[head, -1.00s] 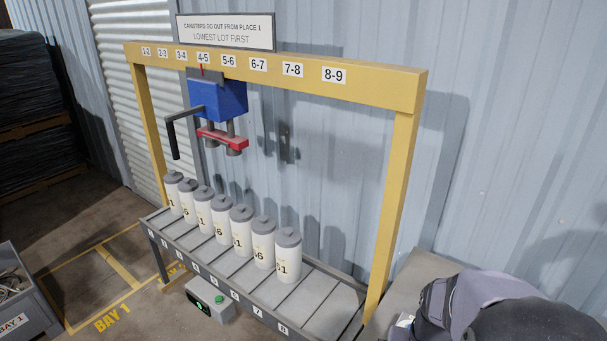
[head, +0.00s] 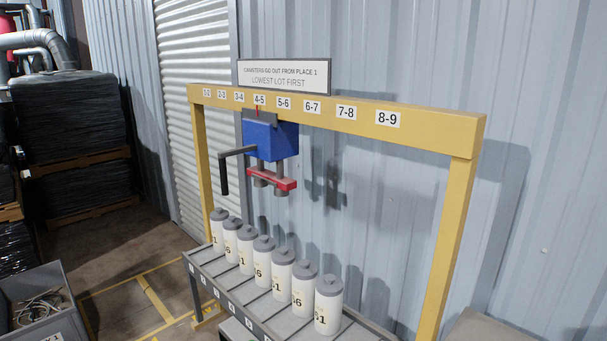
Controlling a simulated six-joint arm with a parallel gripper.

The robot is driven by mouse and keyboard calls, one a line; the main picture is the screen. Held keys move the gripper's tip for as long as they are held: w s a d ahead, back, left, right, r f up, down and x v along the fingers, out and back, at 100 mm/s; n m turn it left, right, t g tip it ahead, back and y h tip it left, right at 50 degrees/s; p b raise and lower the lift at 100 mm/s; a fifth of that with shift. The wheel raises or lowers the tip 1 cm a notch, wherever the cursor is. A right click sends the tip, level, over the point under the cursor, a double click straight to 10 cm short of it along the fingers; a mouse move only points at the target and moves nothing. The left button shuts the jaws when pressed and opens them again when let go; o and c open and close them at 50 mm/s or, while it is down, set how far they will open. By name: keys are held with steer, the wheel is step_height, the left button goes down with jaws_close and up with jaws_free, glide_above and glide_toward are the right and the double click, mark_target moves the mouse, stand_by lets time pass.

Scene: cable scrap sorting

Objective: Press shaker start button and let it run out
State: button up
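A light grey box (head: 232,330) is cut off by the bottom edge of the head view, below the rack. Only a sliver of green shows on it at the frame edge, so its button is almost wholly out of view. A blue unit (head: 270,138) with a dark crank handle and a red lower bar (head: 272,181) hangs from the yellow frame at the 4-5 mark. Several white canisters (head: 328,304) with grey lids stand upright in a row on the rack. I cannot tell which thing is the shaker. My gripper is not in view.
The yellow frame (head: 462,205) spans the rack (head: 205,275). A sign (head: 285,76) above it reads canisters go out from place 1, lowest lot first. A grey bin (head: 40,285) with cable scrap stands at lower left. Dark wrapped stacks (head: 70,125) stand behind it.

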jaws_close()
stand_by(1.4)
